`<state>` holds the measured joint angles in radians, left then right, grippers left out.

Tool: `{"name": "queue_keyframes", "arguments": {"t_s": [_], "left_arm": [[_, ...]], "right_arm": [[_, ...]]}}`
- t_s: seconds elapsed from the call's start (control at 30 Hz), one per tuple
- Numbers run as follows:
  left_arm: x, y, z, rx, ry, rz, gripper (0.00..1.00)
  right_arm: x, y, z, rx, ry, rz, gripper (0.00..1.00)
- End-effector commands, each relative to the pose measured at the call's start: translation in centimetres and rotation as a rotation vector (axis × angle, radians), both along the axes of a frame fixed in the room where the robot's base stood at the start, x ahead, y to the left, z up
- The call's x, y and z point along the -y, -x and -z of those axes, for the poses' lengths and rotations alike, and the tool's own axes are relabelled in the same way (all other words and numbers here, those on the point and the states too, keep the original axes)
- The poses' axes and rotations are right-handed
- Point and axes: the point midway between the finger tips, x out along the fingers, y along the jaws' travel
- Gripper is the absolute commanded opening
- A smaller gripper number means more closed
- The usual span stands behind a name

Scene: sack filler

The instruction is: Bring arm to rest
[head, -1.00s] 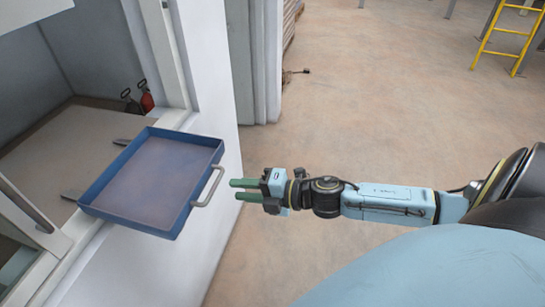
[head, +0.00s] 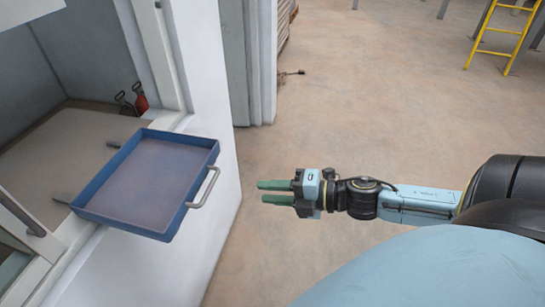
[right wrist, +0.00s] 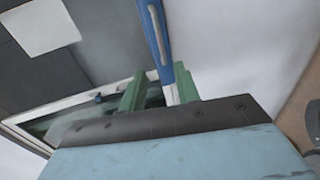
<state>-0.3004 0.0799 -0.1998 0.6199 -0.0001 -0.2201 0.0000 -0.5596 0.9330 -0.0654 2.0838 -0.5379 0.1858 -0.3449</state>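My right gripper (head: 261,192) shows in the middle of the head view, with its arm reaching in from the right. Its two green fingers are apart with nothing between them, and point left toward the blue tray (head: 150,187). Floor shows between the fingertips and the tray's grey handle (head: 207,187). In the right wrist view, the green fingers of the gripper (right wrist: 160,90) are spread, and the tray's blue edge (right wrist: 155,38) shows beyond them. My left gripper is in neither view.
The shallow tray is empty and rests at the opening in the white wall (head: 195,230). Red-and-black items (head: 140,102) stand inside the opening. A yellow ladder (head: 497,35) is at the far right. Open floor (head: 370,110) lies beyond my right arm.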

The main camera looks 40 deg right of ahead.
Motion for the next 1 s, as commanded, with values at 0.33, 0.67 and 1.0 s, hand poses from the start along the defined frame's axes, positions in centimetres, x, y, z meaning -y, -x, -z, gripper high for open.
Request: {"name": "queue_keyframes", "arguments": {"t_s": [0.33, 0.67, 1.0], "left_arm": [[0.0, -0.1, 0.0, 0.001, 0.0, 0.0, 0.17], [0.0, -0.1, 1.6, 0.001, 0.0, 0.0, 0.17], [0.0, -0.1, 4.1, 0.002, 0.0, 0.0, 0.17]], "right_arm": [[0.0, 0.0, 0.1, 0.0, -0.001, 0.001, 0.32], [7.4, -0.9, 12.1, -0.237, -0.138, 0.353, 0.32], [12.1, 8.4, 35.7, -0.722, -0.422, 0.949, 0.32]]}}
